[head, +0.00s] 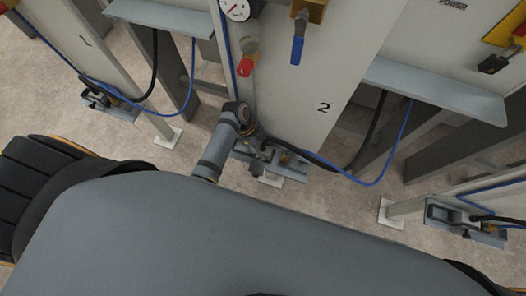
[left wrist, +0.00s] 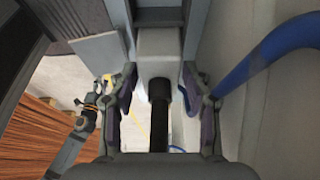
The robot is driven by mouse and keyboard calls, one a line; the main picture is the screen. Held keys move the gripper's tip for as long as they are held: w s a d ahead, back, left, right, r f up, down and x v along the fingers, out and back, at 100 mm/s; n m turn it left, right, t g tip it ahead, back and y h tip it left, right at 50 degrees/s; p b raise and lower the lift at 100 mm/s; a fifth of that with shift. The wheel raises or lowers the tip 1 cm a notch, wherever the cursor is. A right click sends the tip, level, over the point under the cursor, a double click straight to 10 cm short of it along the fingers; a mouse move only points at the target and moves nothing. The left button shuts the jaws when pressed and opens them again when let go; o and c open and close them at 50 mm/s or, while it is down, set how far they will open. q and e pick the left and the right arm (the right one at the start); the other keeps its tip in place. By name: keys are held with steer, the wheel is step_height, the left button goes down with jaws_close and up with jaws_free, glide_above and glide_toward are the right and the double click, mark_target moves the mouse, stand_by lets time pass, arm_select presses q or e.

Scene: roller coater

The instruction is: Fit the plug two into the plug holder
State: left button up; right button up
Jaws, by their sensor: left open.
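My left gripper (head: 258,145) is at the small grey bracket low on the panel marked 2. In the left wrist view my left gripper (left wrist: 158,95) is open, with one finger on each side of a black plug-like end (left wrist: 160,90). This end is in line with a pale block (left wrist: 159,52) just beyond it. I cannot tell whether it sits in that block or whether the fingers touch it. In the head view the plug and its holder are mostly hidden by my gripper and too small to tell apart.
Blue hose (head: 368,182) and black cable hang right of panel 2 (head: 305,95). The blue hose (left wrist: 268,55) also passes close on the right in the left wrist view. Similar brackets stand at far left (head: 108,106) and far right (head: 465,222). Floor shows between the posts.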

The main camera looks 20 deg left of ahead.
arm_select(q)
steer(key=shift+d+f, duration=0.15)
steer(key=shift+f, duration=0.05)
jaws_close()
steer(key=shift+r, duration=0.1)
